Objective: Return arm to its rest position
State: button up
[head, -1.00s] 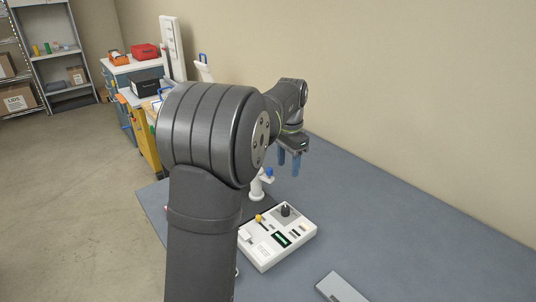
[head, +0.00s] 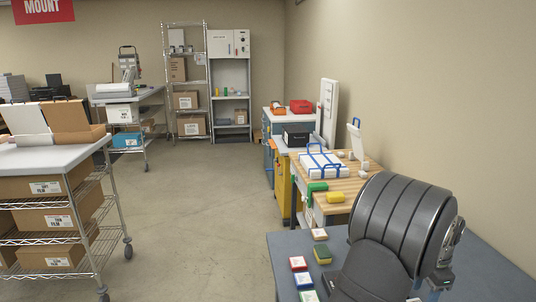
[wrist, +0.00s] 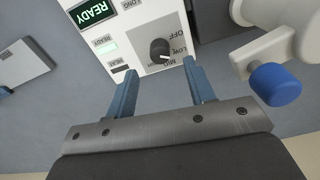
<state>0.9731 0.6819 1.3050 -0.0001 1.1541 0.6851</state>
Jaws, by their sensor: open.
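My arm fills the lower right of the head view, with its large dark joint in front of the grey-blue table (head: 290,243). In the wrist view my gripper (wrist: 155,85) is open, its two blue fingers apart with nothing between them. Beyond the fingertips is a white control box (wrist: 115,45) with a lit READY display and a dark knob (wrist: 159,50) marked OFF, LOW and MID. The fingers do not appear to hold the knob. In the head view only a bit of the blue fingers (head: 437,283) shows beside the arm.
A white fitting with a blue knob (wrist: 275,84) stands close right of the gripper. A pale flat block (wrist: 22,66) lies at left. Small coloured boxes (head: 298,263) sit on the table's left edge. A wooden bench (head: 345,186) stands behind; a wire cart (head: 60,200) is left. The floor between is clear.

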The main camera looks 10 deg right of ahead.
notch_tip(320, 180, down, 6)
jog(key=shift+r, duration=0.15)
jog(key=shift+r, duration=0.1)
notch_tip(320, 180, up, 18)
jog(key=f, duration=0.1)
notch_tip(320, 180, down, 17)
jog(key=shift+f, duration=0.15)
jog(key=n, duration=0.9)
jog(key=shift+n, duration=0.3)
jog(key=shift+r, duration=3.6)
